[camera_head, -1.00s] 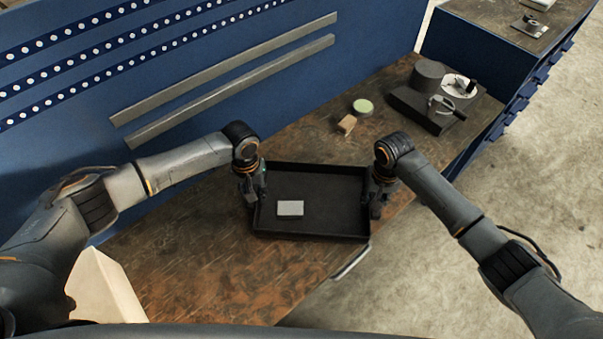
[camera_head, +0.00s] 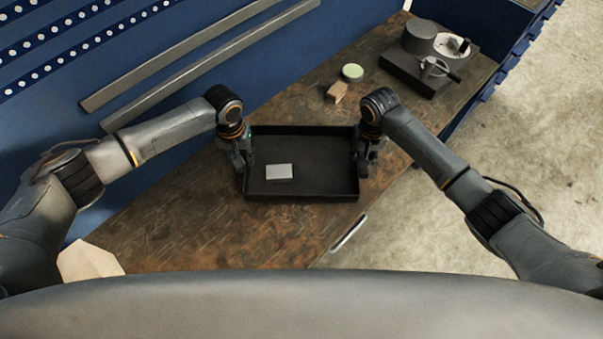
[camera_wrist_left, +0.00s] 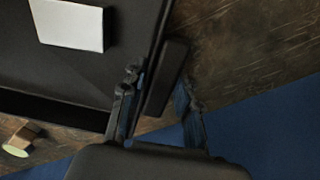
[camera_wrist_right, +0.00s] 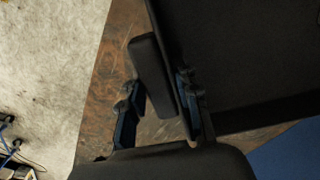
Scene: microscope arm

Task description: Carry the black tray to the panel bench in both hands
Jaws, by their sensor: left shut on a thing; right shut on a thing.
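The black tray (camera_head: 305,190) is a shallow rectangular tray over the wooden bench, with a small light grey block (camera_head: 279,172) inside at its left. My left gripper (camera_head: 246,168) is shut on the tray's left side handle; this handle shows between the fingers in the left wrist view (camera_wrist_left: 166,78). My right gripper (camera_head: 362,166) is shut on the right side handle, which shows in the right wrist view (camera_wrist_right: 153,75). The tray looks about level. I cannot tell whether it touches the bench top.
The wooden bench top (camera_head: 170,225) runs along a blue panel wall (camera_head: 60,115). Behind the tray are a tan block (camera_head: 337,92), a round green-topped item (camera_head: 352,72) and a dark grey apparatus (camera_head: 420,72). A pale block (camera_head: 88,262) sits at front left. Concrete floor (camera_head: 530,130) is open at right.

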